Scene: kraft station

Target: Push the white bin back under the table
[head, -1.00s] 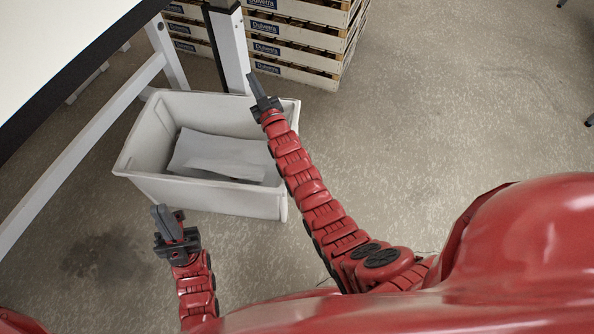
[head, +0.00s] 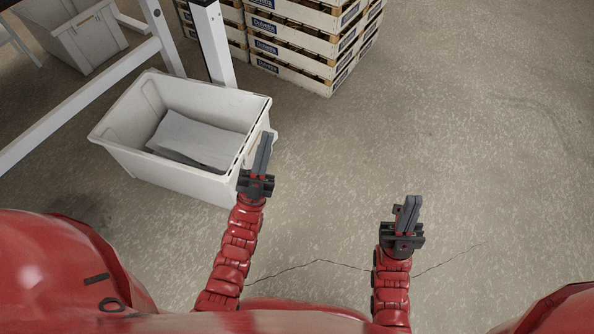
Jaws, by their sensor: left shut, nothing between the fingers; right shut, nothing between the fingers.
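The white bin (head: 160,170) stands on the floor at the left of the head view, with a grey sheet-like item (head: 190,138) inside. It sits beside the pale table frame (head: 80,105), out in the open on its near side. My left gripper (head: 263,150) is shut and empty. It overlaps the bin's right end in the picture; I cannot tell whether it touches. My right gripper (head: 408,208) is shut and empty over bare floor, well to the right of the bin.
A second pale bin (head: 85,45) stands further back at the upper left, beyond the frame. A table leg (head: 212,45) rises just behind the white bin. Stacked crates (head: 305,50) stand behind it. The floor to the right is clear.

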